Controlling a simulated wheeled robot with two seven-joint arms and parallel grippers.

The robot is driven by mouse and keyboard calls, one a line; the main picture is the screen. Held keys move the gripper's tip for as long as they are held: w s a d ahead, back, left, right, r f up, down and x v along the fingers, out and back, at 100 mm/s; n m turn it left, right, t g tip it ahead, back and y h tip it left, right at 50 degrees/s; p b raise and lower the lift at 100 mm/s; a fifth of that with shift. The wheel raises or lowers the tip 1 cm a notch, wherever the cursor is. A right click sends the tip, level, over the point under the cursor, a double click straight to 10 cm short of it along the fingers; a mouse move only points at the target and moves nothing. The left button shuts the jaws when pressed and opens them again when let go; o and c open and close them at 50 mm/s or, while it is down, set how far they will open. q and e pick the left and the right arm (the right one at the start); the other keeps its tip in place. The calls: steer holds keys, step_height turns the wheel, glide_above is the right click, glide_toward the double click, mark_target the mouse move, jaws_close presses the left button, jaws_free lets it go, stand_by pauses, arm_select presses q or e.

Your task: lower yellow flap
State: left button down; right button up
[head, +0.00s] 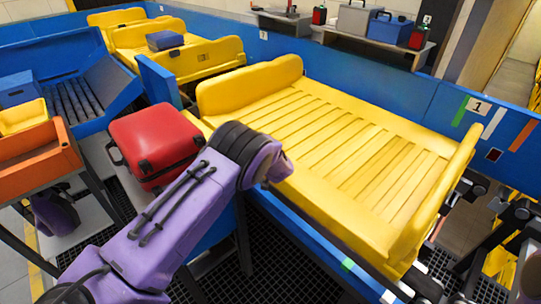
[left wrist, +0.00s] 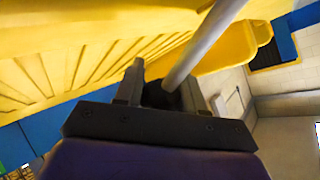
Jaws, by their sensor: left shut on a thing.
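The yellow slatted tray (head: 345,140) lies on the blue conveyor, with raised yellow walls at its far left and right ends and a low lip along its near side. I cannot tell which part is the flap. My purple left arm reaches the tray's near left corner in the head view, where its wrist hides the jaws. In the left wrist view my left gripper (left wrist: 168,88) is shut on a grey bar (left wrist: 207,38), close to the yellow slatted surface (left wrist: 85,60). What the bar joins to is hidden. My right gripper is not in view.
A red suitcase (head: 156,144) lies left of my left arm. Another yellow tray (head: 205,60) with a blue case (head: 165,40) stands behind. Orange (head: 38,160) and yellow bins are at the left. A shelf (head: 343,34) with cases is at the back. The slatted tray is empty.

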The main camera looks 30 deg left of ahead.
arm_select(q)
steer(key=shift+s+d+f, duration=0.1)
steer(key=shift+s+f, duration=0.3)
steer(key=shift+f, duration=0.3)
steer(key=c, duration=0.8)
jaws_free()
steer(key=shift+w+f, duration=0.1)
steer(key=shift+o, duration=0.2)
steer(key=shift+r, duration=0.35)
steer(key=b+v, duration=0.1)
steer(key=v, duration=0.8)
steer(key=shift+s+d+b, duration=0.15)
steer(key=shift+s+b, duration=0.05)
steer(key=shift+b, duration=0.2)
steer(key=shift+r, duration=0.1)
